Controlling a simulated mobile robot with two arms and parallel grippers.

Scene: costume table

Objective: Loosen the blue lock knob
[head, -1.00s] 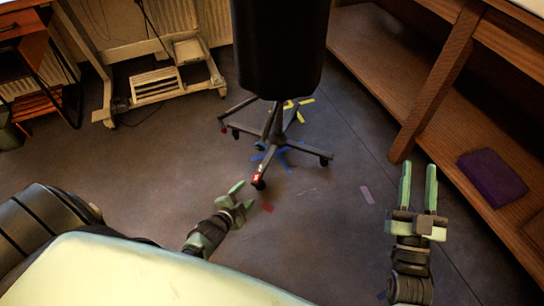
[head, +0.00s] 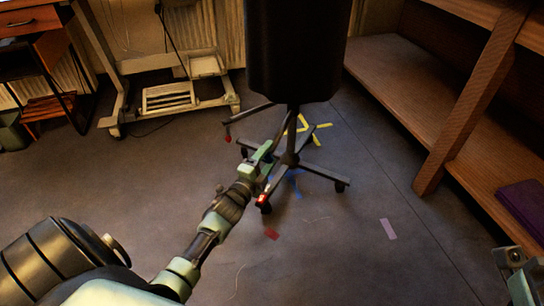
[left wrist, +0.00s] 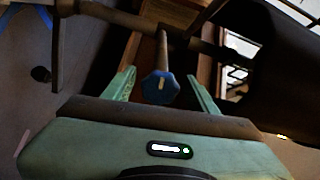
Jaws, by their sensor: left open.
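The blue lock knob (left wrist: 159,88) shows in the left wrist view, at the end of a thin bar on a dark stand. My left gripper (left wrist: 161,76) is open, with one green finger on each side of the knob and visible gaps between. In the head view my left gripper (head: 266,152) is low beside the wheeled base (head: 290,160) under the black torso form (head: 297,50); I cannot make out the knob there. My right gripper (head: 515,272) is partly cut off at the lower right edge, and its fingers cannot be made out.
A wooden shelf unit (head: 430,110) with a purple box (head: 523,203) stands on the right. A pale wheeled frame (head: 170,97) and an orange-topped desk (head: 35,22) are at the back left. Coloured tape marks the floor. The front floor is mostly clear.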

